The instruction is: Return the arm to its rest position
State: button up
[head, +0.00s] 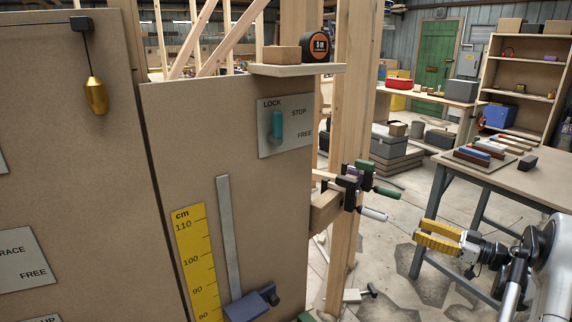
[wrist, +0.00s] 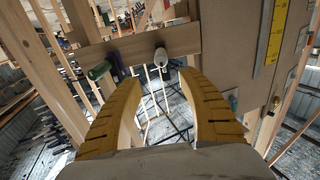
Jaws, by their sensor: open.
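My gripper (head: 436,238) is at the right of the head view, with yellow fingers pointing left toward the wooden frame. It is apart from the panel and the clamps. In the wrist view my gripper (wrist: 158,92) shows two curved yellow fingers spread wide, with nothing between them. My arm (head: 540,265) reaches in from the right edge of the head view, its wrist low beside the workbench.
A workbench (head: 534,183) with coloured blocks stands behind my gripper. Clamps (head: 348,185) with green and white handles sit on a wooden beam (wrist: 135,45). A brown panel (head: 215,150) carries a lock plate (head: 297,143) and yellow scale (head: 196,262).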

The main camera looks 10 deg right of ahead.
jog(key=w+a+r+m+t+h, duration=0.1)
jog(key=w+a+r+t+h, duration=0.2)
jog(key=r, duration=0.7)
jog(key=w+a+r+m+t+h, duration=0.1)
jog(key=w+a+r+t, duration=0.2)
jog(key=r, duration=0.6)
jog(key=s+a+r+m+t+h, duration=0.1)
jog(key=a+r+m+h, duration=0.3)
jog(key=r+m+h, duration=0.6)
jog(key=s+a+f+n+g, duration=0.1)
jog(key=s+a+f+g, duration=0.3)
jog(key=s+a+f, duration=0.3)
jog(key=s+a+f+n+g+y, duration=0.1)
jog(key=s+a+f+g, duration=0.4)
jog(key=s, duration=0.9)
jog(key=s+a+f+n+g+y, duration=0.1)
jog(key=s+a+f+g, duration=0.3)
jog(key=s+a+f, duration=0.6)
notch_tip(320, 180, down, 3)
jog(key=shift+s+a+n, duration=0.25)
jog(key=shift+a+n, duration=0.15)
jog(key=shift+a, duration=0.3)
jog(key=shift+w+r, duration=0.1)
